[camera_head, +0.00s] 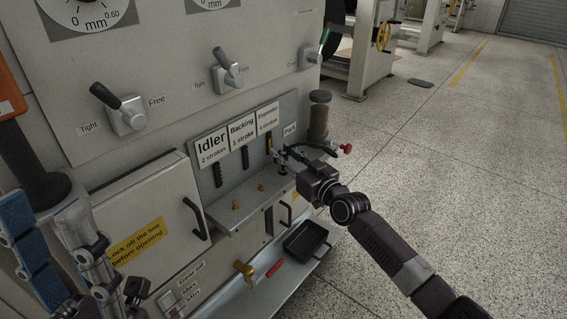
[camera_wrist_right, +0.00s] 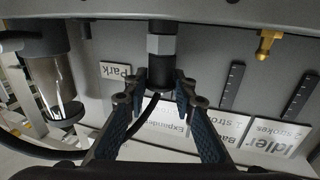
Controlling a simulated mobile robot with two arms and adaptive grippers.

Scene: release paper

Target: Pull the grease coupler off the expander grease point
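The grease coupler (camera_wrist_right: 160,47), a dark cylinder with a silver hex band, stands at the ledge by the Expander label (camera_head: 268,114). The expander grease point itself is hidden, and I cannot tell how far the coupler sits on it. My right gripper (camera_head: 287,157) is at the ledge in the head view. In the right wrist view its two fingers (camera_wrist_right: 161,88) close in on both sides of the coupler's black lower end, where a black hose leaves. My left gripper (camera_head: 128,292) is at the lower left, away from the coupler; its fingers are unclear.
Brass grease points (camera_head: 236,206) stand on the ledge (camera_head: 228,226) to the left. The grease pump cylinder (camera_head: 319,120) and its red-tipped lever (camera_head: 346,148) are close beyond my right gripper. A black tray (camera_head: 305,240) is below. Open floor lies to the right.

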